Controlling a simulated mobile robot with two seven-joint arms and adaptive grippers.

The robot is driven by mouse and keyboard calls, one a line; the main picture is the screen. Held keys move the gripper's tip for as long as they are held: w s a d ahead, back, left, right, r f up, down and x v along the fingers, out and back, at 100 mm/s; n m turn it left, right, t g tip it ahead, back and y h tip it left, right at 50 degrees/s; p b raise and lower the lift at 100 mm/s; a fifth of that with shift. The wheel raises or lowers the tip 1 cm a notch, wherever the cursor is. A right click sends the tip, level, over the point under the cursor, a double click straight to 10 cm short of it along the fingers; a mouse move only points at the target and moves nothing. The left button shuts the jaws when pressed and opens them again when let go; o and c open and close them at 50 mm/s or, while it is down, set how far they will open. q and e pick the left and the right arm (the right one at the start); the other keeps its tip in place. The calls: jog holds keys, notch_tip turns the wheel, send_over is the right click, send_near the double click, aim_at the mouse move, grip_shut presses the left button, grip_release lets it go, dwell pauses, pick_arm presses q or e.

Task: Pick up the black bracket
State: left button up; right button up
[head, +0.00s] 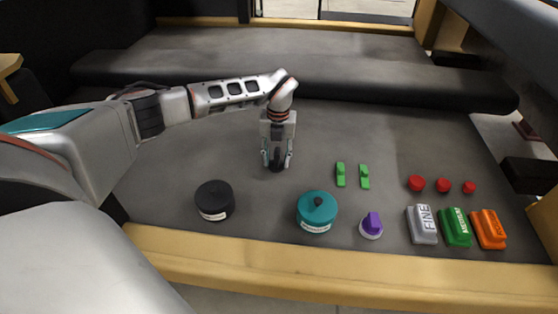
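My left gripper (277,163) points down over the middle of the grey surface. Its two fingers are apart, one on each side of a small dark thing (277,158) that may be the black bracket. The fingers partly hide it, and its shape is too small to make out. I cannot tell whether the fingers touch it or whether it rests on the surface. My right gripper is not in view.
Nearer me stand a black round container (215,199), a teal one (317,211) and a purple-topped knob (371,225). Two green pieces (341,174) lie to the right. Three red knobs (416,183) and grey, green and orange blocks (422,224) are farther right. Wooden edging (330,277) runs along the front.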

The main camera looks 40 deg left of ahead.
pick_arm(q)
jog(key=shift+r, duration=0.25)
grip_shut()
